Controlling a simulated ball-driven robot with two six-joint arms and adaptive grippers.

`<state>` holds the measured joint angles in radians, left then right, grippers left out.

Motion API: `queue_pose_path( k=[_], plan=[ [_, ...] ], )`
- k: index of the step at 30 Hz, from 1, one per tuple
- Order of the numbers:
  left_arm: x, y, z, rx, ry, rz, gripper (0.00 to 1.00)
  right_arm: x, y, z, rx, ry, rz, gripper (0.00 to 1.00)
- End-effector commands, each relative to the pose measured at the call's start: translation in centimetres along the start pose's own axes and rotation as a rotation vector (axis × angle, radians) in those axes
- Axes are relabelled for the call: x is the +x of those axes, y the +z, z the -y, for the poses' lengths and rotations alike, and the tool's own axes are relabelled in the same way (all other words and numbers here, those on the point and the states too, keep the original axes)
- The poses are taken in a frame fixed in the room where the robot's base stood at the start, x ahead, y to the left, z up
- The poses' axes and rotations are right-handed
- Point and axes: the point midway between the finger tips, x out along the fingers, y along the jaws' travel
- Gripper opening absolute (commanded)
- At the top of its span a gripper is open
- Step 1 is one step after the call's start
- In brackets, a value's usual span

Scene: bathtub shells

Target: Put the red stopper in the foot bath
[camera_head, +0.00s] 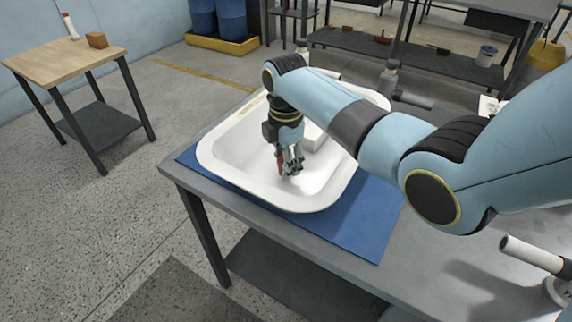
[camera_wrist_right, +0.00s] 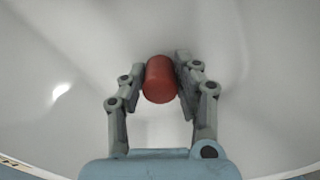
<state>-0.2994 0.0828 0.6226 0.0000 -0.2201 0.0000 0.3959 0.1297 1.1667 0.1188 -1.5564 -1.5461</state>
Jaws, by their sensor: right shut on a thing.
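The white foot bath (camera_head: 230,160) lies on a blue mat on the grey table. My right gripper (camera_head: 290,170) reaches down inside its rim, over the basin floor. It is shut on the red stopper (camera_head: 280,163), which shows as a small red piece at the fingers. In the right wrist view the red stopper (camera_wrist_right: 160,80) is a short red cylinder between the two fingers (camera_wrist_right: 160,85), with white basin surface behind it. I cannot tell whether the stopper touches the basin floor. My left gripper is not in view.
The blue mat (camera_head: 345,232) extends past the bath toward the front. A white block-like shape (camera_head: 313,137) shows in the bath behind my gripper. A wooden side table (camera_head: 60,62) stands at the left.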

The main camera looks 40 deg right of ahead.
Motion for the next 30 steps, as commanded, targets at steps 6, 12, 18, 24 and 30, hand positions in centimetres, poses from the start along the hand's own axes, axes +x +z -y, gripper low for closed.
queue_pose_path(
  k=[6, 12, 18, 24, 30],
  plan=[
    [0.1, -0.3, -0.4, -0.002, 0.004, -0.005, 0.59, 0.6, 0.0, -0.1, 0.000, 0.002, 0.000, 0.04],
    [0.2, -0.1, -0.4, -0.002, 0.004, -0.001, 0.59, 0.9, 0.0, 0.0, 0.000, 0.001, 0.000, 0.04],
    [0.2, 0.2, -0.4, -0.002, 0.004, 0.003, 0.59, 0.9, 0.0, 0.0, 0.000, 0.001, 0.000, 0.54],
    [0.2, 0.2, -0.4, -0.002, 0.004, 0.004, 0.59, 0.9, 0.0, 0.0, 0.000, 0.001, 0.000, 0.54],
    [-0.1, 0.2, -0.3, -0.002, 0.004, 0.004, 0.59, -0.3, 0.0, -0.1, 0.000, 0.003, 0.000, 0.54]
  ],
)
